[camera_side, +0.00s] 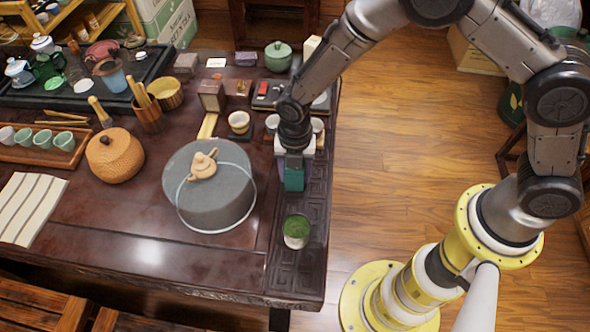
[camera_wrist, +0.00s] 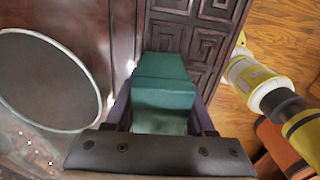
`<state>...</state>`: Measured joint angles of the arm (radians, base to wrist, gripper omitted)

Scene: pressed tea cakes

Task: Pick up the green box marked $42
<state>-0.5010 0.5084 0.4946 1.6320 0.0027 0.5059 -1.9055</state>
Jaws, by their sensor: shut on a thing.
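The green box (camera_side: 294,180) is at my gripper's lower end, over the carved right border of the dark table. In the wrist view the green box (camera_wrist: 164,95) sits between both fingers. My gripper (camera_side: 293,172) points down and is shut on it; the gripper also shows in the wrist view (camera_wrist: 162,118). No $42 mark is readable in either view. The box's underside is hidden, and I cannot tell whether it touches the table (camera_side: 120,240).
A cup with a green top (camera_side: 296,231) stands just in front of the box. A grey round stand (camera_side: 215,210) with a small clay teapot (camera_side: 203,165) is to the left. Small white cups (camera_side: 239,122) and boxes crowd behind. The table's right edge is close by.

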